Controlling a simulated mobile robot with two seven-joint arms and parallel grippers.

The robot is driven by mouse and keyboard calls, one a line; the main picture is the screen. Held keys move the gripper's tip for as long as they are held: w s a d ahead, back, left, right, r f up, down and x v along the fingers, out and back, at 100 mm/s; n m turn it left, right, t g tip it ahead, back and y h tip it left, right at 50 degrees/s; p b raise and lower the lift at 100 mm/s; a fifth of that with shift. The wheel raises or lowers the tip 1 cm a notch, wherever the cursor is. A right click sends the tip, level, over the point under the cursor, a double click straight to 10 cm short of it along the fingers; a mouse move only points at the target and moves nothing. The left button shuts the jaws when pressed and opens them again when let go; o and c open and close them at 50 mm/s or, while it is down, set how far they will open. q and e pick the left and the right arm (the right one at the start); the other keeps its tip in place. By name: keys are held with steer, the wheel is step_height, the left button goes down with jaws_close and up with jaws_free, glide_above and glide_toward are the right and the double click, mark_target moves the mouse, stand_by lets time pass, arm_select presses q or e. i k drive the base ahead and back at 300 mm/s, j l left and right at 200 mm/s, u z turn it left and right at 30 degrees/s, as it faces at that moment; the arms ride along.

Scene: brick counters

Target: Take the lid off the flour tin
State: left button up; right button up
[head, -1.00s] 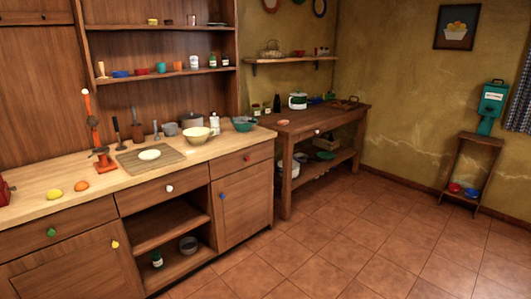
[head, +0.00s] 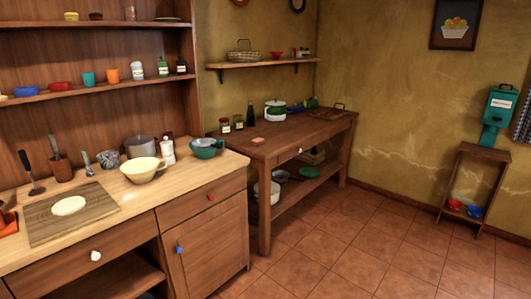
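I cannot pick out the flour tin or its lid for sure. A white and green lidded container (head: 275,110) stands at the back of the dark side table (head: 330,125); its lid looks on, but I cannot tell what it holds. A small white and green jar (head: 162,67) stands on the wall shelf above the counter, and its label is too small to read. Neither of my grippers shows in the head view.
The wooden counter (head: 215,170) on the left holds a cream bowl (head: 143,170), a grey pot (head: 139,147), a teal bowl (head: 205,148) and a board (head: 45,222) with dough. A narrow stand (head: 483,153) is at the right wall. The tiled floor (head: 350,245) between is clear.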

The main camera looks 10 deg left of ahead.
mark_target(165, 143)
steer(key=i+l+u, duration=0.15)
steer(key=i, duration=0.25)
steer(key=i+l+u, duration=0.1)
steer(key=i, duration=0.35)
steer(key=i+l+u, duration=0.15)
steer(key=i, duration=0.25)
steer(key=i+l+u, duration=0.45)
steer(key=i+l, duration=0.2)
